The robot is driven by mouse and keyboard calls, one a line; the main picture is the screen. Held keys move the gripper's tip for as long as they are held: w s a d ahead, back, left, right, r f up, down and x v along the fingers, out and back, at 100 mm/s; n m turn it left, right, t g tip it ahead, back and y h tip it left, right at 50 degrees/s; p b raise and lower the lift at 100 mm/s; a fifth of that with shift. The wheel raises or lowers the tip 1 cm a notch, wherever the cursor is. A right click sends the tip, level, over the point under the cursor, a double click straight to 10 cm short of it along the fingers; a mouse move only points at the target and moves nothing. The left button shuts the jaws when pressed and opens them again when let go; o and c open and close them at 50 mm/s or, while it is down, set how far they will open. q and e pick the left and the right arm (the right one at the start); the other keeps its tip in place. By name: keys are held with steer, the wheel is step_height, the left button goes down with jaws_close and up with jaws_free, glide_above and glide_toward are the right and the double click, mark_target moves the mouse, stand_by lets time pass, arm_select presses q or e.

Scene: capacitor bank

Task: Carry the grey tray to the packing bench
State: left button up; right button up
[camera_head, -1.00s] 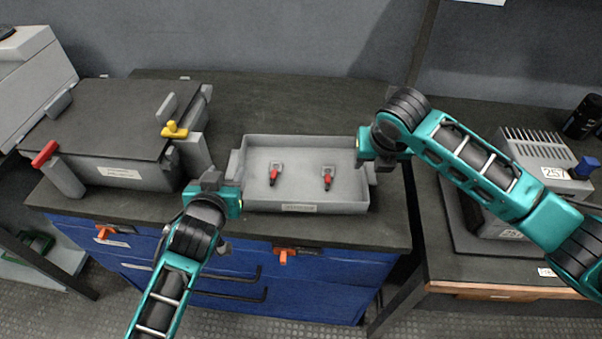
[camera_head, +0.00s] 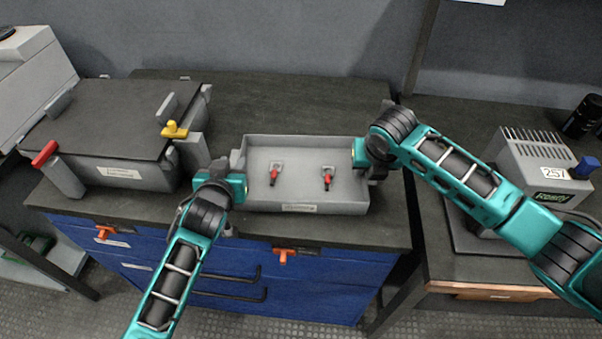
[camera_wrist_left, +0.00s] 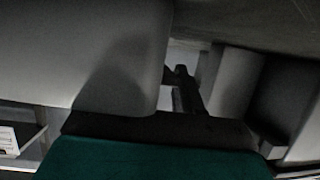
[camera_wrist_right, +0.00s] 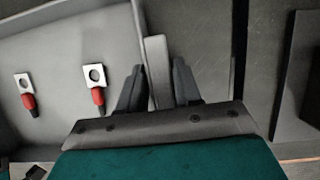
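The grey tray (camera_head: 300,207) sits on the dark worktop of the blue cabinet, with two red-handled pieces (camera_head: 273,174) (camera_head: 327,178) lying in it. My left gripper (camera_head: 243,184) is at the tray's left end; its fingers are largely hidden in the head view. In the left wrist view a dark finger (camera_wrist_left: 186,90) shows beside close grey surfaces, too dark to tell its hold. My right gripper (camera_head: 360,153) is at the tray's right end. In the right wrist view its fingers (camera_wrist_right: 159,85) stand apart on either side of the tray's grey end handle (camera_wrist_right: 157,62).
A grey bin (camera_head: 110,172) with a dark lid and red and yellow latches stands close on the left. On the right, another bench (camera_head: 470,263) holds a grey device (camera_head: 540,160) marked 257, with a blue knob. The worktop behind the tray is clear.

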arm_select(q)
jaws_close()
arm_select(e)
jaws_close()
arm_select(q)
steer(key=shift+r, duration=0.1)
arm_select(e)
steer(key=shift+r, duration=0.15)
